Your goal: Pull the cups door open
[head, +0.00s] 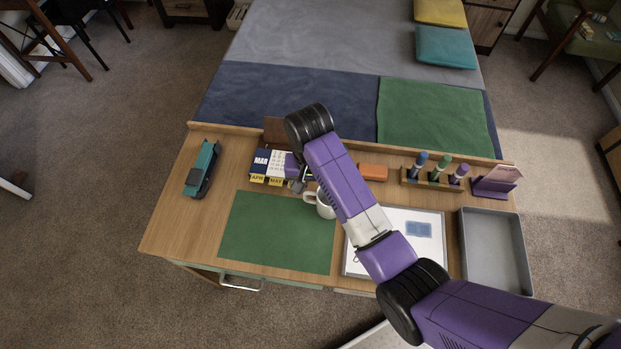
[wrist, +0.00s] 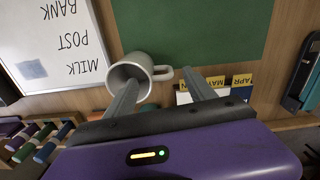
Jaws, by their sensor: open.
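No door marked as the cups door can be made out in either view. The desk's front face has a pale green panel with a metal bar handle (head: 242,286), below the green blotter; it looks closed, but its front is seen only from above. A white mug (head: 324,208) stands on the desktop, partly behind my arm. In the wrist view the mug (wrist: 131,72) is close to my fingers, its handle towards the right. My gripper (wrist: 158,79) is open and empty, over the desktop by the mug and calendar. In the head view my gripper (head: 299,182) is partly hidden.
A green blotter (head: 277,232) covers the desk's front left. A whiteboard (head: 425,228) and a grey tray (head: 495,250) lie to the right. A calendar (head: 270,163), marker holder (head: 435,181) and teal object (head: 202,168) stand behind.

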